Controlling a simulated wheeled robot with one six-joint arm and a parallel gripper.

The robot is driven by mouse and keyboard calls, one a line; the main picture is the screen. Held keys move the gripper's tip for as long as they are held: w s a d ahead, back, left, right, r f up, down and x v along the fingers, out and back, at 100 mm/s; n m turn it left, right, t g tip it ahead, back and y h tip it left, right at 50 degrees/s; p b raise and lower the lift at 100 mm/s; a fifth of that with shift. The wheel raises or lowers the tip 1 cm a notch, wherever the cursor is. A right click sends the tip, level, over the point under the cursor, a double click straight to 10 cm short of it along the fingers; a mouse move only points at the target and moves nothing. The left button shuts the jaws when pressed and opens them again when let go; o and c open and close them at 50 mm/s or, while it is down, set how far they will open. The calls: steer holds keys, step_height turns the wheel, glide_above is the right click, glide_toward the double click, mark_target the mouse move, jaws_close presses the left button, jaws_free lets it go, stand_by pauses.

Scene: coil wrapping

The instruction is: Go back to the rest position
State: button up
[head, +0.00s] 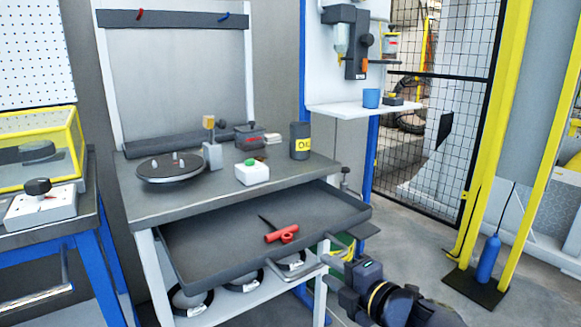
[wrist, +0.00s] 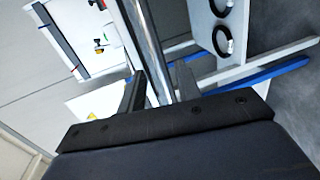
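My gripper (head: 335,262) is at the front right corner of the pulled-out drawer (head: 200,245) in the head view, with my arm coming in from the lower right. In the wrist view my gripper (wrist: 160,75) has its two dark fingers apart. A shiny metal bar (wrist: 145,45) runs through the view beyond the gap between them. I cannot tell whether the fingers touch it. Nothing shows as held. In the drawer lie a red tool (head: 282,234) and a thin black tool (head: 267,222).
Black coils sit on the lower shelf (head: 235,305). Yellow posts (head: 495,150) stand to the right. Open floor (head: 405,240) lies between bench and posts.

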mark_target(322, 266)
steer(key=b+x, duration=0.1)
steer(key=x, duration=0.5)
steer(key=shift+b, duration=0.35)
